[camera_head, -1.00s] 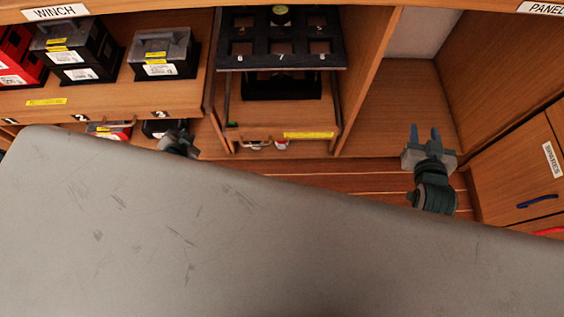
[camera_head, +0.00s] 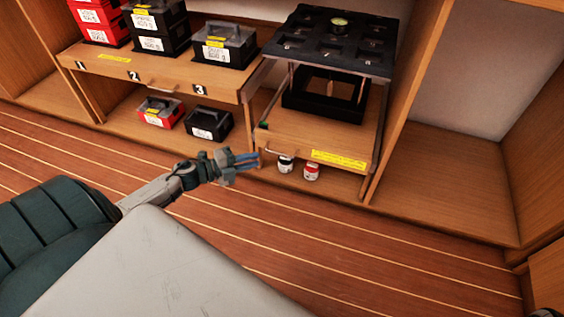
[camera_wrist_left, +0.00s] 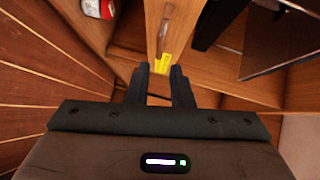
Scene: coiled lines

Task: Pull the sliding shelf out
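The wooden sliding shelf (camera_head: 300,137) sits low in the cabinet bay under a black slotted rack. Its front edge carries a yellow label (camera_head: 340,160) and a small bar handle (camera_head: 276,152). My left gripper (camera_head: 256,160) is open and empty, with two blue-tipped fingers, just left of the shelf's front near the handle. In the left wrist view the gap between the fingers (camera_wrist_left: 158,73) shows, with the shelf's yellow label (camera_wrist_left: 162,63) beyond it and the handle (camera_wrist_left: 165,34) farther up. I see no contact with the handle. My right gripper is not identifiable.
A black frame (camera_head: 355,112) stands on the shelf. Small jars (camera_head: 311,172) stand beneath it. To the left, a numbered shelf (camera_head: 120,74) bears several cases, with two more below. An empty bay (camera_head: 450,190) is at right. The plank floor (camera_head: 330,235) in front is clear.

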